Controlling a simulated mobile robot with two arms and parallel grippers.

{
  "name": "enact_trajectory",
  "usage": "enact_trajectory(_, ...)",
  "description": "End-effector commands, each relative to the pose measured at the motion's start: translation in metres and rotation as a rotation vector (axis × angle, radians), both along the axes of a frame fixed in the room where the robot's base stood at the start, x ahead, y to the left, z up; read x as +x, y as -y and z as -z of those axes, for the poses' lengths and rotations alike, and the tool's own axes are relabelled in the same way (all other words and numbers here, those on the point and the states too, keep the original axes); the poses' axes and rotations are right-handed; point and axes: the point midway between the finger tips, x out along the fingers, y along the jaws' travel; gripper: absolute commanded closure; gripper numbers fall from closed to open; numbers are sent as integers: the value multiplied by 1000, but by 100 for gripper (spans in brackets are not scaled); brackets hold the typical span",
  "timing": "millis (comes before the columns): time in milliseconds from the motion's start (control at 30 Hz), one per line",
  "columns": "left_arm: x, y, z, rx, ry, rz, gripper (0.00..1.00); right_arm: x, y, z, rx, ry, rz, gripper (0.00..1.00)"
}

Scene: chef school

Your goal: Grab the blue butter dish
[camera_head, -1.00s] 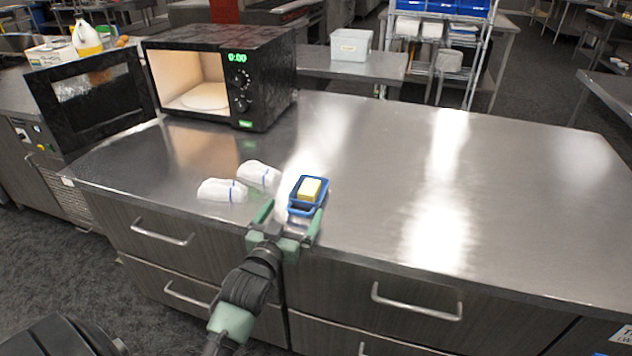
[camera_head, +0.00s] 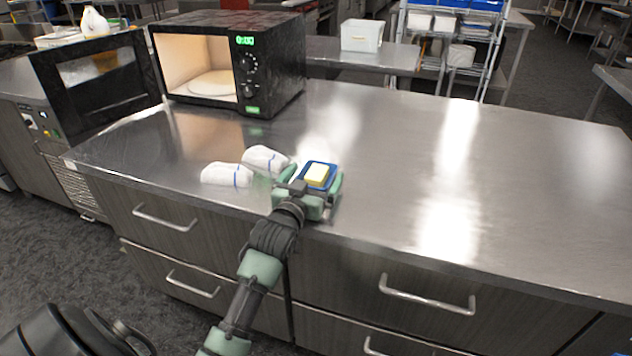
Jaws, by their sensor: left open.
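My left gripper (camera_head: 311,177) is open at the near side of the dish. Its green fingers lie to the left and right of the dish, and its body hides the dish's near end. I cannot tell whether the fingers touch the dish. My right gripper is not in view.
Two rolled white cloths (camera_head: 227,175) lie just left of the gripper. A black microwave (camera_head: 228,62) with its door open stands at the back left. The counter (camera_head: 400,180) is clear to the right. Drawer handles (camera_head: 427,294) stick out below its front edge.

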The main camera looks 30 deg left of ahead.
Motion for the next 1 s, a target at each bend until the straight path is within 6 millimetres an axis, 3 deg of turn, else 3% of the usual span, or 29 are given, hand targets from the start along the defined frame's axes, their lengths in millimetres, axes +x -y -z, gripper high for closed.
enact_trajectory(33,0,0,0,0,0,0,3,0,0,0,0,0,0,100)
enact_trajectory(200,0,0,0,0,0,0,50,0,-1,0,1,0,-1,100)
enact_trajectory(300,0,0,-1,1,3,0,72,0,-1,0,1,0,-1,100)
enact_trajectory(667,0,0,-9,1,4,0,72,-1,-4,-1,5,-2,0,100)
enact_trajectory(867,0,0,-39,2,8,0,72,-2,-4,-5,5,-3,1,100)
enact_trajectory(1000,0,0,-78,3,12,0,72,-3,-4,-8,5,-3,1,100)
